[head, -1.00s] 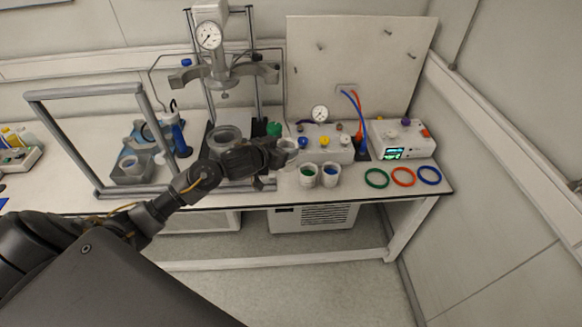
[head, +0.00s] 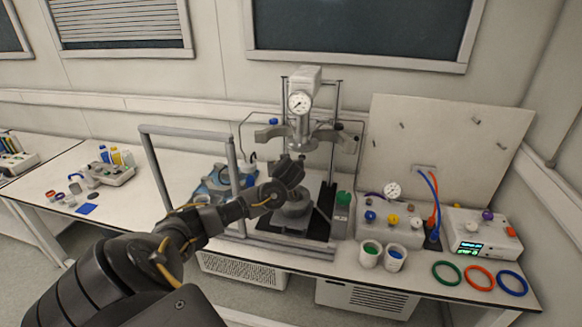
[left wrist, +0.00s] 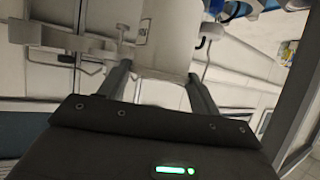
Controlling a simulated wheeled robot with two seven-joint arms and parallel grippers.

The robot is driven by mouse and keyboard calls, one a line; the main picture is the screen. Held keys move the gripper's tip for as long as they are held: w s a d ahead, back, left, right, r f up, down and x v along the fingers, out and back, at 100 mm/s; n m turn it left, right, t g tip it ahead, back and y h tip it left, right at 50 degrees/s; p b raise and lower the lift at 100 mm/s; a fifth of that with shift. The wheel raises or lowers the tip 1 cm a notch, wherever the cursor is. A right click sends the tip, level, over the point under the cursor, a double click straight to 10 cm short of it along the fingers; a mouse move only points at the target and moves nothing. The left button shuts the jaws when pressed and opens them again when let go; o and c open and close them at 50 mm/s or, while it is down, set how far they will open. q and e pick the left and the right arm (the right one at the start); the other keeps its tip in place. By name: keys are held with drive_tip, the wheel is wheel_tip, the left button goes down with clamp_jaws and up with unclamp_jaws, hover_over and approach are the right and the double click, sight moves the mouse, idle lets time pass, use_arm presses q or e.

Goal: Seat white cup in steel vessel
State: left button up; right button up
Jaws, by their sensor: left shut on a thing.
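The steel vessel (head: 293,212) stands on the dark base of the press, under the head with the gauge. My left gripper (head: 297,162) is above the vessel and below the press head. In the head view the cup is hidden behind the gripper. I cannot tell the gap between cup and vessel. My right gripper is in neither view.
The press (head: 301,103) has side posts and clamp arms close around the gripper. A grey frame (head: 185,131) stands left. Two white cups, one with green (head: 370,254) and one with blue (head: 394,258), stand right, near coloured rings (head: 478,277) and a valve box (head: 388,226).

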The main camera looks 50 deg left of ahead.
use_arm(q)
drive_tip(key=s+d+r+m+t+h+b, duration=0.1)
drive_tip(key=d+r+m+t+h, duration=0.2)
drive_tip(key=d, duration=1.2)
drive_tip(key=d+r+m+t+h+b, duration=0.1)
drive_tip(key=d+r+m+t+h, duration=0.25)
drive_tip(key=d, duration=1.15)
drive_tip(key=s+d+f+m+h+b, duration=0.1)
drive_tip(key=s+d+f+m+b, duration=0.1)
drive_tip(key=d+b, duration=0.3)
drive_tip(key=s+d+f+m+g+h+b, duration=0.1)
drive_tip(key=s+d+f+m+h+b, duration=0.1)
drive_tip(key=d+b, duration=0.3)
drive_tip(key=shift+s+b, duration=0.3)
drive_tip(key=shift+b, duration=0.1)
